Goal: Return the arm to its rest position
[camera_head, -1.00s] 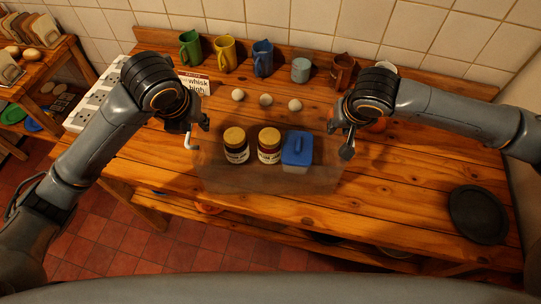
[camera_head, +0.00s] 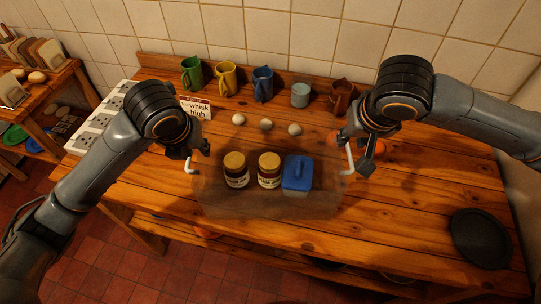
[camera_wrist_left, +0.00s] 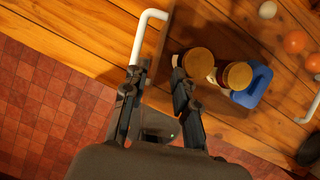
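A clear bin (camera_head: 262,207) stands on the wooden table. It holds two yellow-lidded jars, the left jar (camera_head: 236,170) and the right jar (camera_head: 269,170), plus a blue-lidded box (camera_head: 297,174). My left gripper (camera_head: 197,153) is beside the bin's left white handle (camera_head: 188,163). In the left wrist view its fingers (camera_wrist_left: 156,76) are apart, with the handle (camera_wrist_left: 146,36) by one fingertip and nothing gripped. My right gripper (camera_head: 356,153) is by the right white handle (camera_head: 348,158), just right of and above it. Its fingers look spread and empty.
Several mugs, such as the blue mug (camera_head: 263,84), line the back near the tiled wall. Eggs (camera_head: 266,124) lie behind the bin. Reddish round items (camera_head: 373,146) sit behind my right gripper. A dark plate (camera_head: 480,238) lies at right.

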